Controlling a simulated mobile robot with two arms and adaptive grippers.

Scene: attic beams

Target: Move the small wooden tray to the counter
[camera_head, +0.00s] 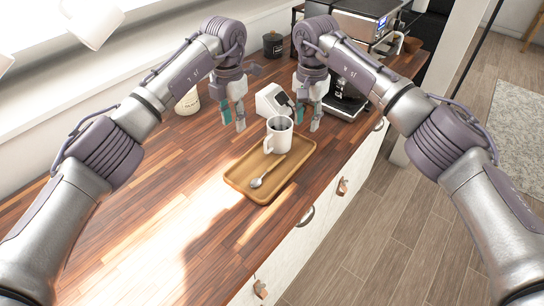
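The small wooden tray (240,178) lies flat on the wooden counter (165,215), close to its front edge. A white mug (279,138) stands upright at the tray's far end, and a metal spoon (264,174) lies on the tray in front of it. My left gripper (233,122) hangs over the counter beyond the tray's far left side, open and empty. My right gripper (307,122) hangs just beyond the tray's far right end, to the right of the mug. Its fingers are apart, with nothing visible between them. Both look clear of the tray.
A white card-reader-like box (271,101) stands between my grippers, behind the mug. A coffee machine (362,25) stands at the back right. A dark canister (273,44) and a cream jar (188,101) stand behind. The counter left of the tray is clear; cabinet drawers drop away at right.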

